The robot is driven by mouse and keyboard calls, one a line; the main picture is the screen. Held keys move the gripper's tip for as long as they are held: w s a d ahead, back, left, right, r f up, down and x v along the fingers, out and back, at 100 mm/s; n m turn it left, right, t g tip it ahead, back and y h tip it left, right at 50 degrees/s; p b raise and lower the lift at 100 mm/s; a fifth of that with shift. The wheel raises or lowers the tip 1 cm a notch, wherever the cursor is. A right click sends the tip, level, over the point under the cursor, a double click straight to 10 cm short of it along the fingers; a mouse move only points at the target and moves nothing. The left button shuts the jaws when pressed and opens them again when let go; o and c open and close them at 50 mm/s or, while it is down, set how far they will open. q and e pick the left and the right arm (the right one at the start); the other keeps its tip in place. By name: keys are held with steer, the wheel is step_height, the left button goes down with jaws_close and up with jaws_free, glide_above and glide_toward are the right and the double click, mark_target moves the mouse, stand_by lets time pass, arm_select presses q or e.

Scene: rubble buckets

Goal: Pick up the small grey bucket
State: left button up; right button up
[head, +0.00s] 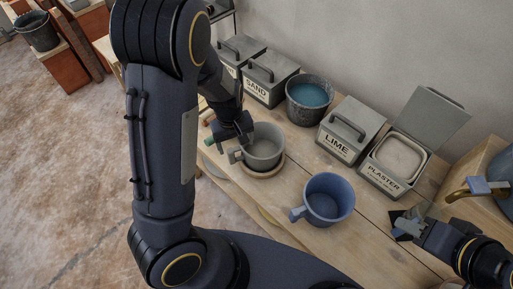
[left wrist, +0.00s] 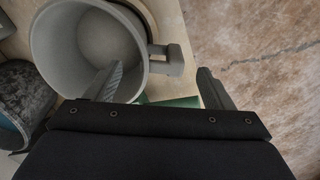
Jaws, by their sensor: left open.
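The small grey bucket (head: 265,142) stands upright and looks empty on a round wooden board (head: 262,173) on the bench. Its block-like handle points left in the head view. In the left wrist view the grey bucket (left wrist: 48,45) fills the upper left, with its handle (left wrist: 172,62) to its right. My left gripper (head: 238,143) is open at the handle side. In the wrist view its fingers (left wrist: 160,74) lie on either side of the handle, one overlapping the bucket's wall. Contact cannot be told. My right gripper (head: 402,226) is at the right; its jaw state is unclear.
A blue bucket (head: 328,198) stands close in front. A dark bucket of blue liquid (head: 310,97) is behind. Boxes marked SAND (head: 263,88), LIME (head: 345,138) and PLASTER (head: 385,181) line the wall. A green-handled item (head: 209,141) lies beside the left gripper.

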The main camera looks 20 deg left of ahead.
mark_target(236, 159)
arm_select(q)
steer(key=shift+w+a+f, duration=0.1)
steer(key=shift+w+f, duration=0.15)
steer(key=shift+w, duration=0.2)
steer(key=shift+f+y, duration=0.3)
steer(key=shift+f, duration=0.05)
steer(key=f, duration=0.6)
steer(key=shift+s+a+f, duration=0.15)
steer(key=shift+s+f, duration=0.05)
steer(key=shift+s, duration=0.1)
steer(key=shift+f, duration=0.45)
steer(key=c, duration=1.2)
steer(key=shift+r, duration=0.15)
steer(key=shift+c, duration=0.2)
